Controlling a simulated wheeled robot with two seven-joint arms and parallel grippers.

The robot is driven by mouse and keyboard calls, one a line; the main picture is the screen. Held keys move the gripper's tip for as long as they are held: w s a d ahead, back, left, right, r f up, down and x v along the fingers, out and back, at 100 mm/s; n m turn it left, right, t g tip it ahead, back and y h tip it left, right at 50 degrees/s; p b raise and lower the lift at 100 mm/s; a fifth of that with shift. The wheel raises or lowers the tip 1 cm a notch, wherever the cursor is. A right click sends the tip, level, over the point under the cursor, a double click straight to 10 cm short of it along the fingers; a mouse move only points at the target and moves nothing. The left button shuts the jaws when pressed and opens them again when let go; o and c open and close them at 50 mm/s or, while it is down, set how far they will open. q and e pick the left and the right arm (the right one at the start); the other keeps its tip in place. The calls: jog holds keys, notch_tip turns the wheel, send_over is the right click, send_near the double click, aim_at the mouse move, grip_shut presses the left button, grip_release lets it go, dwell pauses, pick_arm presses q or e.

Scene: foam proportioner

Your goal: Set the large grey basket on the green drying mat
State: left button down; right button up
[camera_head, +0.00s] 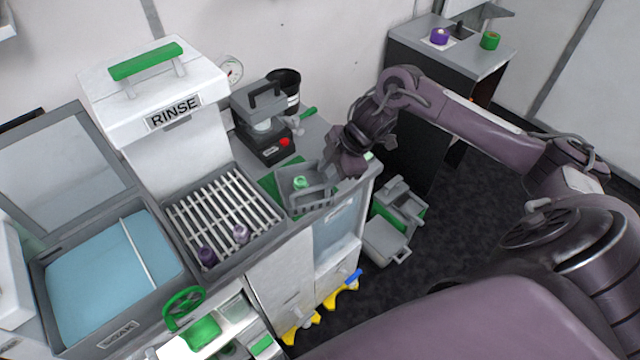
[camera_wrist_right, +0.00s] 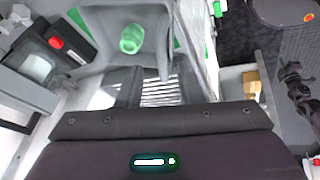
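The large grey basket (camera_head: 318,196) is at the right end of the counter, with a small green item (camera_head: 300,182) inside it. Green drying mat (camera_head: 268,186) shows at the basket's left side; the basket hides much of the rest. I cannot tell whether the basket rests on the mat or hangs just above it. My right gripper (camera_head: 350,160) is at the basket's right, rear side, very close to it or touching. In the right wrist view the basket (camera_wrist_right: 98,52) fills the upper middle. The fingertips are not clear. My left gripper is not in view.
A grey device with a red button (camera_head: 284,142) stands behind the basket. A grey-green case (camera_head: 398,205) is on the floor right of the counter.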

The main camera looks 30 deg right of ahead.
jog(key=shift+b+v, duration=0.35)
jog(key=shift+v, duration=2.4)
jog(key=s+a+f+m+t+h, duration=0.1)
jog(key=a+f+m+t, duration=0.15)
jog(key=a, duration=0.65)
jog(key=a+f+m+t, duration=0.1)
jog(key=a+m+t, duration=0.15)
jog(key=a, duration=0.65)
jog(key=s+d+f+m+g+h, duration=0.1)
jog(key=s+d+m+g, duration=0.1)
jog(key=s+m, duration=0.35)
jog(key=s+d+f+m+g+h, duration=0.2)
jog(key=s+d+m+g, duration=0.1)
jog(key=s, duration=0.6)
notch_tip(320, 180, down, 30)
jog(key=b, duration=0.2)
jog(key=s+d+f+g+b, duration=0.2)
jog(key=s+d+f, duration=0.1)
jog(key=s+f, duration=1.8)
jog(key=shift+f, duration=0.55)
